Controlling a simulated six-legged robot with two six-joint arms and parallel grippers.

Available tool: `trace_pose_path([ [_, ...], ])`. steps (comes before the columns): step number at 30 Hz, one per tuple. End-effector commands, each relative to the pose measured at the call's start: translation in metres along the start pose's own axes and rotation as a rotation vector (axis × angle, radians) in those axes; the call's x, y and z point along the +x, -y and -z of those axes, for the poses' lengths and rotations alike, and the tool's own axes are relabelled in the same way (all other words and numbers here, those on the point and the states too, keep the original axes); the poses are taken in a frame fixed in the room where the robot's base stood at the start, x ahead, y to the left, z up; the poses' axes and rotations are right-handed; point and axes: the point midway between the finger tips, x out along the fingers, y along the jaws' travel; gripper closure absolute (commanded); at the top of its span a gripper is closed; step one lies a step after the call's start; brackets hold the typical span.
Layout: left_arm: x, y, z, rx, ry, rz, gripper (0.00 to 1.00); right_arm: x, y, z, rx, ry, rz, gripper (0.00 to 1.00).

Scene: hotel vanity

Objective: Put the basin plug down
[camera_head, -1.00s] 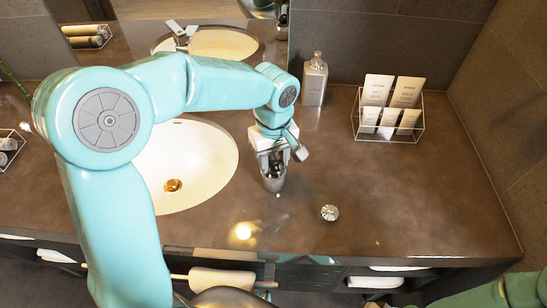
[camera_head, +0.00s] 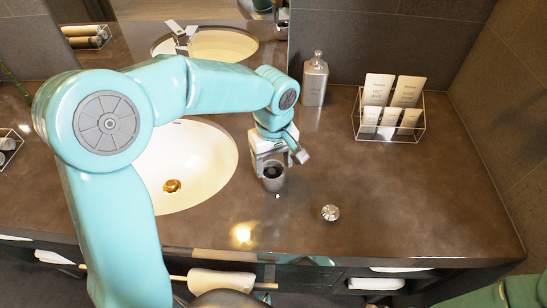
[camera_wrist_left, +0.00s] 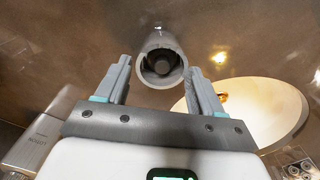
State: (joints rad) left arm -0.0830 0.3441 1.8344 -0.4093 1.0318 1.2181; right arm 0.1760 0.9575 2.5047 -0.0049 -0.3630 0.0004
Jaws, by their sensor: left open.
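A small round chrome piece that looks like the basin plug (camera_head: 330,212) lies on the brown counter, right of the cup and apart from my gripper. My left gripper (camera_head: 268,163) is open above and just behind a grey metal cup (camera_head: 273,183), which stands upright on the counter right of the basin. In the left wrist view, the cup (camera_wrist_left: 178,72) shows between the tips of my two spread fingers (camera_wrist_left: 159,67), its mouth facing the camera and its inside dark. The white basin (camera_head: 205,160) has a gold drain (camera_head: 172,186). My right gripper is out of view.
A metal soap bottle (camera_head: 314,80) stands by the back wall. A wire rack (camera_head: 392,136) with white packets stands at the back right. The counter (camera_head: 420,205) in front of the rack is clear. Towels (camera_head: 222,280) hang below the front edge.

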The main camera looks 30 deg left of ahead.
Motion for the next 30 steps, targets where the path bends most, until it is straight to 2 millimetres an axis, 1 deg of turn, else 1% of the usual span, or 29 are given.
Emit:
trace_pose_path([
  [2, -0.005, 0.0, 0.0, 0.0, 0.0, 0.001, 0.32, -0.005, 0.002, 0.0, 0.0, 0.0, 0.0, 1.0],
  [5, -0.02, 0.0, 0.0, 0.0, -0.001, -0.001, 0.32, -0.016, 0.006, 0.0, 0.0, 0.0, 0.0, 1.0],
  [6, -0.024, -0.001, 0.001, -0.001, -0.003, -0.003, 0.32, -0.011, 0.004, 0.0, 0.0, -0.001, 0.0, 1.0],
  [15, -0.097, -0.001, 0.0, -0.001, -0.002, -0.004, 0.32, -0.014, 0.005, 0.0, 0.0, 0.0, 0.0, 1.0],
  [18, -0.115, -0.001, 0.0, 0.0, -0.001, -0.003, 0.32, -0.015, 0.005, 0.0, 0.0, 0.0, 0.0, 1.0],
  [21, -0.126, -0.001, 0.0, 0.0, -0.001, -0.001, 0.32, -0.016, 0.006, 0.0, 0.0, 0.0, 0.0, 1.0],
  [24, -0.131, 0.0, 0.0, 0.0, 0.0, 0.0, 0.32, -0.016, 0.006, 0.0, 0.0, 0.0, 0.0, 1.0],
  [30, -0.132, 0.0, 0.0, 0.0, 0.0, 0.001, 0.32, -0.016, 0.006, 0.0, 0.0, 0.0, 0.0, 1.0],
])
